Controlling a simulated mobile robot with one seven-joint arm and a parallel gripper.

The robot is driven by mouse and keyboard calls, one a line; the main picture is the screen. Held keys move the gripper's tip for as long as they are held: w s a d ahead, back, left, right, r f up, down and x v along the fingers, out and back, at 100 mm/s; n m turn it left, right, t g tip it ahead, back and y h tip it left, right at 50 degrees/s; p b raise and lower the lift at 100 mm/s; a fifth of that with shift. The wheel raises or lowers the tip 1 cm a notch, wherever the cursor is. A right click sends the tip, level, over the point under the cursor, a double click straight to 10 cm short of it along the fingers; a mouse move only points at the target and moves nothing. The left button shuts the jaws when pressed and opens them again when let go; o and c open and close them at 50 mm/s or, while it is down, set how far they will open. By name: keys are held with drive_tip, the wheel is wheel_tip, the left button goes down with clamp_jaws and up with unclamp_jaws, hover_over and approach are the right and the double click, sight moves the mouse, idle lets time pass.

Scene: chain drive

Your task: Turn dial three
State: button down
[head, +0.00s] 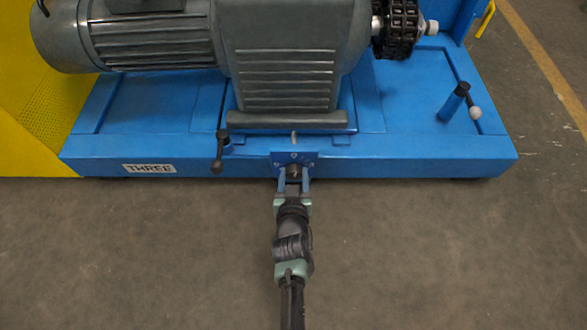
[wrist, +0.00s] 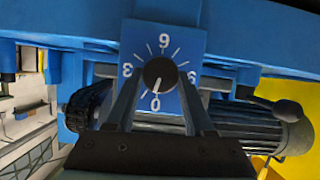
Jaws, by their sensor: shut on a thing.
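The dial has a blue square plate (head: 310,156) on the front edge of the blue machine base. In the wrist view the dial plate (wrist: 188,35) carries white numerals and tick marks around a round black knob (wrist: 160,70). A white mark on the knob points down toward the 0, slightly left. My gripper (head: 293,178) reaches the dial from the front. In the wrist view my gripper (wrist: 160,82) has its two fingers on either side of the knob, shut on it. The finger contact is partly hidden.
A grey motor and gearbox (head: 285,65) sit on the blue base (head: 420,145). A black-knobbed lever (head: 219,150) stands left of the dial, and another lever (head: 460,100) is at the right. A chain coupling (head: 398,28) is behind. The front floor is clear.

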drive_tip(key=shift+d+r+m+p, duration=0.2)
drive_tip(key=shift+m+p, duration=0.1)
drive_tip(key=shift+p, duration=0.55)
drive_tip(key=m+y+p, duration=0.1)
drive_tip(key=p, duration=0.2)
drive_tip(key=shift+m+p, duration=0.3)
drive_tip(key=shift+p, duration=0.3)
drive_tip(key=shift+d+f+m+y+p, duration=0.1)
drive_tip(key=shift+f+m+y+p, duration=0.1)
drive_tip(key=shift+m+y+p, duration=0.4)
drive_tip(key=m+y+b, duration=0.1)
drive_tip(key=m, duration=0.1)
drive_tip(key=m+t+y+b, duration=0.1)
drive_tip(key=shift+d+f+m+b, duration=0.2)
drive_tip(key=shift+f+m+b, duration=0.15)
drive_tip(key=shift+m+b, duration=0.05)
drive_tip(key=shift+f+m+y+b, duration=0.1)
drive_tip(key=shift+m+y+b, duration=0.6)
drive_tip(key=shift+m+b, duration=0.45)
drive_tip(key=shift+m+t+y+b, duration=0.3)
drive_tip(key=shift+m+t+b, duration=0.2)
drive_tip(key=shift+m, duration=0.25)
